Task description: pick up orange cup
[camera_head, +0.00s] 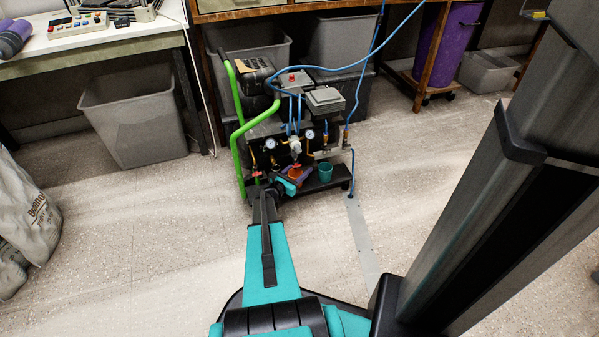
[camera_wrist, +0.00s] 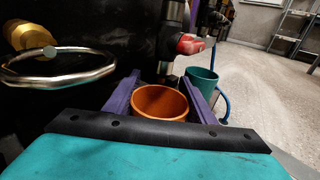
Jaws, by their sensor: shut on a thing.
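The orange cup (camera_wrist: 160,102) stands between the two purple fingers of my gripper (camera_wrist: 160,100) in the wrist view, its open rim facing up. The fingers are shut on its sides. In the head view my gripper (camera_head: 292,178) reaches the low black shelf of the cart, and the orange cup (camera_head: 295,173) shows only as a small patch between the fingers. The cup's base is hidden, so I cannot tell whether it touches the shelf.
A teal cup (camera_wrist: 201,84) stands just right of my gripper, on the cart's shelf (camera_head: 325,183). A metal ring (camera_wrist: 60,70) on a brass fitting and a red valve knob (camera_wrist: 190,44) are close by. A green handle (camera_head: 236,140) rises at the cart's left. The floor in front is clear.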

